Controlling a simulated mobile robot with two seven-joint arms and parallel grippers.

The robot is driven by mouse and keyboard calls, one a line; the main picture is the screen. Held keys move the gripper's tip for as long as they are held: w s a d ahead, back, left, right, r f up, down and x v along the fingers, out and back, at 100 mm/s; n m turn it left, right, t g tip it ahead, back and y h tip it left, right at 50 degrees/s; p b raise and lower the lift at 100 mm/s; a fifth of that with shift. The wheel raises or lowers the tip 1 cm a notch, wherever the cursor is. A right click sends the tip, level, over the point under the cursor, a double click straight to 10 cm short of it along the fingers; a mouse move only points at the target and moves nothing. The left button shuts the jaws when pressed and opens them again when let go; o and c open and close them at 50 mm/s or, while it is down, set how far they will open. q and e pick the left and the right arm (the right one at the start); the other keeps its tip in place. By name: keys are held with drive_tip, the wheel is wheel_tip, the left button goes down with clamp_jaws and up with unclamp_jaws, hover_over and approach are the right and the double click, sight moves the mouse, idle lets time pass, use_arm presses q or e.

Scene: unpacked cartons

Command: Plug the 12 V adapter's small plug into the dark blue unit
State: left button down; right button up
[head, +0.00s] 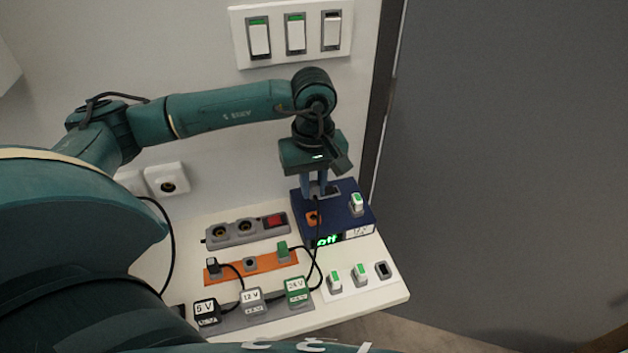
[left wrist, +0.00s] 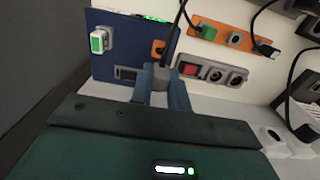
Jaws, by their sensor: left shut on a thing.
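The dark blue unit (head: 348,222) stands at the back right of the shelf, its display reading "off". It has an orange socket (head: 313,218), also visible in the left wrist view (left wrist: 158,47). My left gripper (head: 319,193) points down at the unit, shut on the small grey plug (left wrist: 162,74), whose black cord runs away from it. The plug is close to the orange socket but looks apart from it; its tip is hidden by the fingers. The 12 V adapter (head: 252,301) sits in the front row. My right gripper is not in view.
An orange strip (head: 262,267) holds a black plug and a green plug, with an empty hole between. The 5 V (head: 206,312) and 24 V (head: 297,291) adapters flank the 12 V one. A power strip (head: 222,236) with a red switch lies behind. Rocker switches stand front right.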

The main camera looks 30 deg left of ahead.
sight(313, 196)
use_arm(q)
drive_tip(key=shift+f+b, duration=1.25)
drive_tip(key=shift+f, duration=1.2)
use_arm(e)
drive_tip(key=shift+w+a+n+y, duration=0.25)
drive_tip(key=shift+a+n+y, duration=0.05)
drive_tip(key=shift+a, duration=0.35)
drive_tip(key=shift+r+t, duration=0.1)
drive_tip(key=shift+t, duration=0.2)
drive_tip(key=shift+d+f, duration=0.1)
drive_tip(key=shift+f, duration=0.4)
use_arm(q)
drive_tip(key=shift+b, duration=0.45)
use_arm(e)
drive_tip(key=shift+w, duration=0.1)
use_arm(q)
drive_tip(key=shift+f, duration=0.1)
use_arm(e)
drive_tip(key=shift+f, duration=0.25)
use_arm(q)
drive_tip(key=shift+f+b, duration=0.3)
drive_tip(key=shift+b, duration=0.3)
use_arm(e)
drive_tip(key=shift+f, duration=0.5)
